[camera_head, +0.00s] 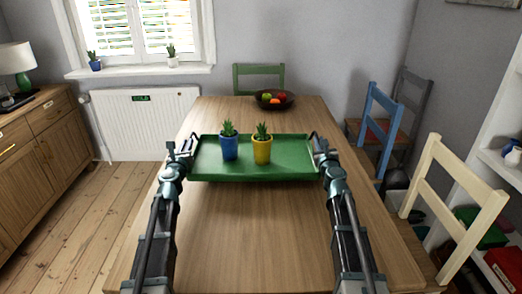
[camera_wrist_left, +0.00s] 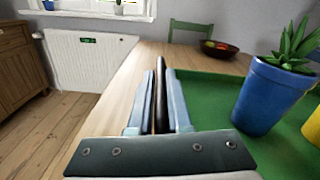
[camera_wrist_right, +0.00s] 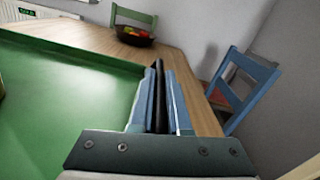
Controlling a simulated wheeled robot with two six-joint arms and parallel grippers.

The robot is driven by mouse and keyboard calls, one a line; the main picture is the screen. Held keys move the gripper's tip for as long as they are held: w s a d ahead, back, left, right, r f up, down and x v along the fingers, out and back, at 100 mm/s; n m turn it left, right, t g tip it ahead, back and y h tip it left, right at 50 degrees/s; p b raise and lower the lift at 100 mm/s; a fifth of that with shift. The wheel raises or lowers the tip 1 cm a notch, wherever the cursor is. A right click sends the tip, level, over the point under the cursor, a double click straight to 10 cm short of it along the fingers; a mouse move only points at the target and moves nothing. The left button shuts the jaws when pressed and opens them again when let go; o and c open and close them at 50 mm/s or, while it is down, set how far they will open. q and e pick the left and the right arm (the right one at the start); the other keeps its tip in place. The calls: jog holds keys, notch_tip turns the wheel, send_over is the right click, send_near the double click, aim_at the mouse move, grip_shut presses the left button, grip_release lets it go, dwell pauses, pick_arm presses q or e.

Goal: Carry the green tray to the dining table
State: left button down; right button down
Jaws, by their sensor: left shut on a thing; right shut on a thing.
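The green tray (camera_head: 292,160) is over the wooden dining table (camera_head: 240,230), and appears level. I cannot tell whether it rests on the tabletop or hangs just above it.
A fruit bowl (camera_head: 274,100) stands at the table's far end. A green chair (camera_head: 258,78) is behind it; blue (camera_head: 378,125) and cream (camera_head: 452,190) chairs stand at the right. A sideboard (camera_head: 38,150) is at the left. The near tabletop is clear.

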pick_arm(q)
jog(key=shift+a+f, duration=0.1)
jog(key=shift+f, duration=0.05)
pick_arm(e)
jog(key=shift+f, duration=0.15)
